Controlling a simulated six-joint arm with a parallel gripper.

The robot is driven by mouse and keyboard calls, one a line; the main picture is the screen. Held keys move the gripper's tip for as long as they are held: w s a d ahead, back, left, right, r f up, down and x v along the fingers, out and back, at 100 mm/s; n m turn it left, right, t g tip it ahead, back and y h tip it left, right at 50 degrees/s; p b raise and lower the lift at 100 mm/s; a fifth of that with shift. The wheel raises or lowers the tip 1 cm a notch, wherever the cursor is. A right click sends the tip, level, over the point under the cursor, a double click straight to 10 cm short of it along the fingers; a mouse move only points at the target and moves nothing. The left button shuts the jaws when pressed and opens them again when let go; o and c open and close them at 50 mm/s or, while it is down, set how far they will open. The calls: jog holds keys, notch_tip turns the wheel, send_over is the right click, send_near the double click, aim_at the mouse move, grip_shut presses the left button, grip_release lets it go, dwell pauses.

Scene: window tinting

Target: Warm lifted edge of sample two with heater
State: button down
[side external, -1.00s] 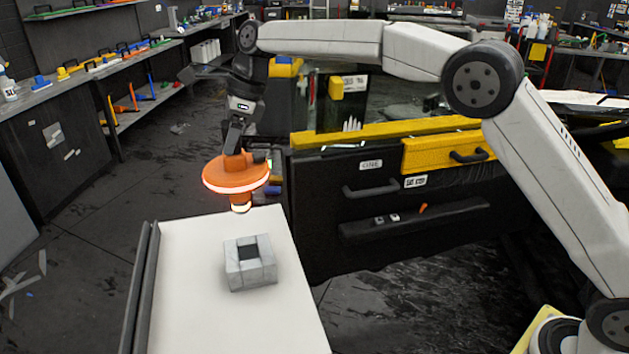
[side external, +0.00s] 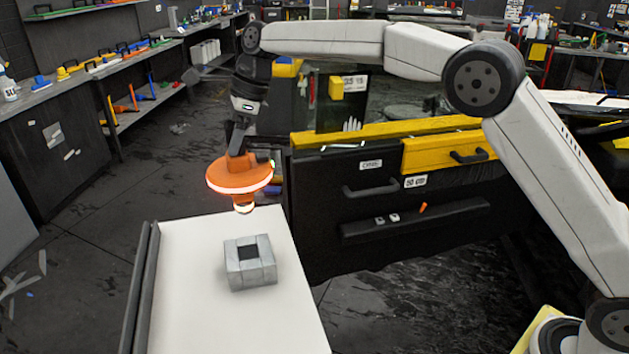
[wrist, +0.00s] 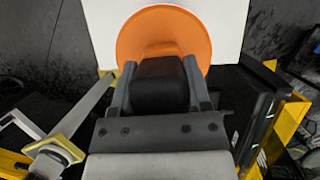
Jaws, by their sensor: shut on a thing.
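The heater (side external: 240,174) is an orange disc with a pale glowing rim and a short nozzle below with a bright ring. My gripper (side external: 238,148) is above it, shut on its dark handle, and holds it upright over the far end of the white table. In the wrist view the heater's orange disc (wrist: 165,28) lies beyond the fingers of my gripper (wrist: 159,70), with the black handle between them. The nozzle is hidden there. I cannot pick out sample two or a lifted edge in either view.
A grey block with a square opening (side external: 250,275) stands on the white table (side external: 200,310), nearer the camera than the heater. Dark rails (side external: 141,290) line the table's left edge. A black drawer cabinet with yellow tops (side external: 390,190) stands close on the right. Much of the white tabletop is clear.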

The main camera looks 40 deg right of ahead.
jog(key=s+d+f+n+g+h, duration=0.4)
jog(key=s+d+f+n+g, duration=0.2)
jog(key=s+d+f+n, duration=1.3)
jog(key=shift+s+d+f+n, duration=0.3)
jog(key=shift+f+n, duration=0.35)
jog(key=shift+n, duration=0.85)
